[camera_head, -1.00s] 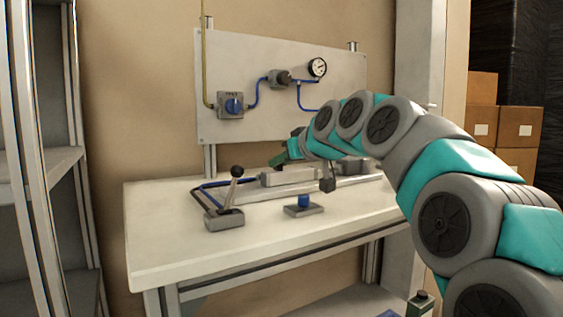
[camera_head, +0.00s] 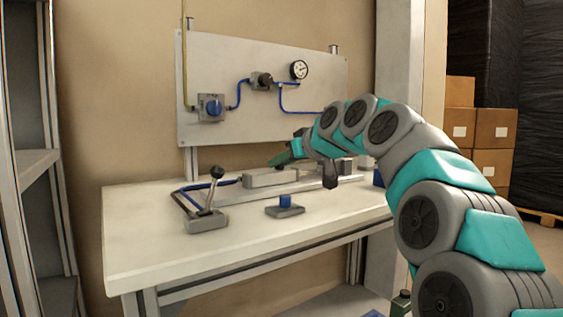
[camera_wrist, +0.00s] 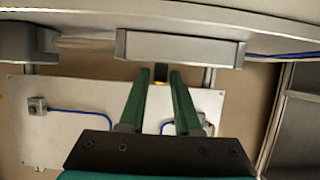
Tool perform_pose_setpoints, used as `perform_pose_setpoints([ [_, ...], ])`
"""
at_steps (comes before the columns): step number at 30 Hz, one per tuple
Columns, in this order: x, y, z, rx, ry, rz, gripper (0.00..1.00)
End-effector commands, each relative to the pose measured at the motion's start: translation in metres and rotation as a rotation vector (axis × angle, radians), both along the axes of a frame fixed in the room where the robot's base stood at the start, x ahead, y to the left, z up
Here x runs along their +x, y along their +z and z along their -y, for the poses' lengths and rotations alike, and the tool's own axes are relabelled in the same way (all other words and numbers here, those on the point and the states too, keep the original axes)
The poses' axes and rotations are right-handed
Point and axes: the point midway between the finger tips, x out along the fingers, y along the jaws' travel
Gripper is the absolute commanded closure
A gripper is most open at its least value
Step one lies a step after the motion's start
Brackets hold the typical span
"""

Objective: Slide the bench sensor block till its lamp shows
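My gripper (camera_wrist: 165,84) has two green fingers apart, with the tips close to a long grey bar-shaped body (camera_wrist: 180,48). A small black block with a yellow spot (camera_wrist: 161,74) shows between the fingertips, beside the grey body; it looks like the sensor block. I cannot tell whether the yellow is a lit lamp. The fingers do not clearly touch it. In the head view the green fingers (camera_head: 283,158) are just above and behind the grey body (camera_head: 270,177) on the bench (camera_head: 150,235), and the small block is hidden there.
A lever with a black knob (camera_head: 209,200) and a blue button on a grey base (camera_head: 285,206) stand at the bench front. Behind is a panel (camera_head: 225,75) with a gauge (camera_head: 299,70), a blue-knobbed box (camera_head: 211,107) and blue hoses. A darker block (camera_wrist: 27,42) adjoins the rod.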

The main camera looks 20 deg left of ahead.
Motion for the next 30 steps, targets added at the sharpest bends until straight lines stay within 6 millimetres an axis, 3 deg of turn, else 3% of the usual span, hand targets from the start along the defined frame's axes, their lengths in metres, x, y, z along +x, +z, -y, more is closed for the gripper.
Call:
perform_pose_setpoints([
  [4, 0.000, 0.001, 0.000, 0.001, 0.000, 0.001, 0.50],
  [17, -0.005, 0.004, 0.005, 0.002, 0.000, 0.002, 0.50],
  [30, -0.040, 0.028, 0.047, 0.004, -0.002, 0.004, 0.50],
])
